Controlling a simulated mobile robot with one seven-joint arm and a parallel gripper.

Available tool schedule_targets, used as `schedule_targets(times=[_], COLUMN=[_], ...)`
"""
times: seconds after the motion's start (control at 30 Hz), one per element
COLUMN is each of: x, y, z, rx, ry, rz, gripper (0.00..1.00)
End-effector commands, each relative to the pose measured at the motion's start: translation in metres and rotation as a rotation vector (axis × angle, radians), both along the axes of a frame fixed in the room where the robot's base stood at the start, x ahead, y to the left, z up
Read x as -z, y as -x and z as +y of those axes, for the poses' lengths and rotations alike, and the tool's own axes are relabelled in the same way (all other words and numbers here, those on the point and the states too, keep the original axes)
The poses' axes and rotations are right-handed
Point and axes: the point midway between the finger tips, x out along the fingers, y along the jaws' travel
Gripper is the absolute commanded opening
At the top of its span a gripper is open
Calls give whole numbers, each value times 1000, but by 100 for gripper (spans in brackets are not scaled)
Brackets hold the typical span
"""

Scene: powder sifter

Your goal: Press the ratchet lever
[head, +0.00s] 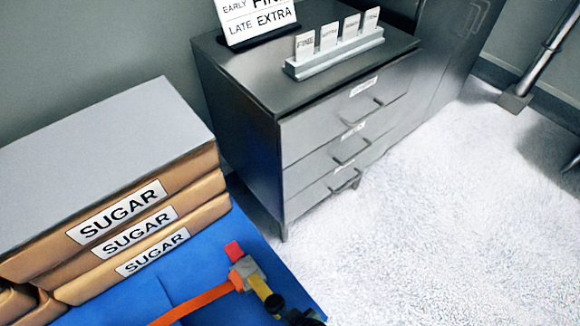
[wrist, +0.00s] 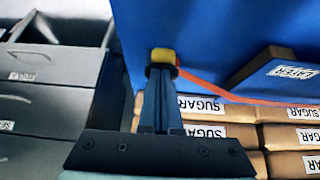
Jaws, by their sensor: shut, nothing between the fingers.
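The ratchet (head: 245,272) is a small grey block on an orange strap, on the blue surface right of the sugar sacks. A yellow lever (head: 259,287) extends from it toward the bottom right. In the wrist view, the yellow part (wrist: 162,55) shows right at the tips of my gripper (wrist: 160,74), with the red-orange strap (wrist: 215,91) running off to the right. My gripper is shut, with its fingers together and nothing between them. The dark tip of my gripper overlaps the lever's end in the head view (head: 274,303). I cannot tell whether they touch.
Stacked sugar sacks (head: 150,215) stand left of the ratchet. A dark drawer cabinet (head: 240,110) stands behind, carrying a card rack (head: 335,54) and a sign (head: 256,18). A small red piece (head: 234,251) lies by the ratchet. The pale floor (head: 430,210) at right is clear.

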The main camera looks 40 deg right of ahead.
Motion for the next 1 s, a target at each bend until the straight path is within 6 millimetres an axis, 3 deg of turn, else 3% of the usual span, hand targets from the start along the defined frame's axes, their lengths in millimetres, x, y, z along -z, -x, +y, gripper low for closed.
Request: schedule_targets(times=[0.03, 0.1, 0.4, 1.0], x=[-10, -22, -58, -64], y=[15, 26, 58, 64], z=[-1, -1, -2, -3], rx=[1, 1, 2, 2], ry=[1, 2, 0, 0], rz=[8, 5, 1, -2], gripper=[0, 0, 0, 0])
